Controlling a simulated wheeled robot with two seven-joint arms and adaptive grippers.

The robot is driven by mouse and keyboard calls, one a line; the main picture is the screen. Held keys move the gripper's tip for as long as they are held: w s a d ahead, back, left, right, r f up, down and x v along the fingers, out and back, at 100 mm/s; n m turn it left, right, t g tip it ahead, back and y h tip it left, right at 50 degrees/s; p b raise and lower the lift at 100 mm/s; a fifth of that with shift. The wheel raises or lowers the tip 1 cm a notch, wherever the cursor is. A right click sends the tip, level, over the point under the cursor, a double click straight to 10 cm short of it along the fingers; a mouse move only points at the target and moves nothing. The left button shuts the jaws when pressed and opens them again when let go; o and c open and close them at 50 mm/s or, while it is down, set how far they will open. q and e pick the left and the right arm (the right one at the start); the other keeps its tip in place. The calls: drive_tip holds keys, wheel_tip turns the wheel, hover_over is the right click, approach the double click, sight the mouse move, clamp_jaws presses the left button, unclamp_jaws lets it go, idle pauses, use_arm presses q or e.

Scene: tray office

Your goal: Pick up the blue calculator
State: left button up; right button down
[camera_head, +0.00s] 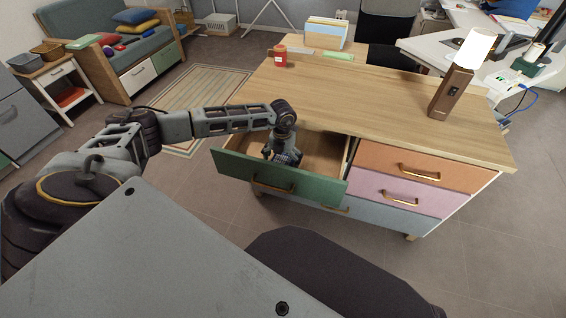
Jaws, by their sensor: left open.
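My left gripper (283,154) points down into the open green-fronted drawer (262,172) of the wooden desk. It is open. A small blue thing (290,158), which looks like the blue calculator, shows at the fingertips inside the drawer. The gripper and the drawer front hide part of it, and I cannot tell whether the fingers touch it. My right gripper is not in view.
The desk top (370,95) is mostly clear. It bears a red jar (280,57), a file holder (326,33) and a lit wooden lamp (452,90). Closed orange (400,160) and pink drawers are right of the open one. A sofa stands back left.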

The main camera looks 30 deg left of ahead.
sight(282, 161)
use_arm(q)
drive_tip(key=shift+c, duration=0.4)
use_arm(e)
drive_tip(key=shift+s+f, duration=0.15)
use_arm(q)
drive_tip(key=c, duration=1)
drive_tip(key=shift+c, duration=0.2)
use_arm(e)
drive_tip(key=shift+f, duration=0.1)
use_arm(q)
drive_tip(key=shift+r, duration=0.15)
drive_tip(key=shift+r, duration=0.5)
wheel_tip(282, 161, up, 8)
drive_tip(key=shift+f+p, duration=0.15)
drive_tip(key=shift+p, duration=0.75)
drive_tip(key=shift+r, duration=0.6)
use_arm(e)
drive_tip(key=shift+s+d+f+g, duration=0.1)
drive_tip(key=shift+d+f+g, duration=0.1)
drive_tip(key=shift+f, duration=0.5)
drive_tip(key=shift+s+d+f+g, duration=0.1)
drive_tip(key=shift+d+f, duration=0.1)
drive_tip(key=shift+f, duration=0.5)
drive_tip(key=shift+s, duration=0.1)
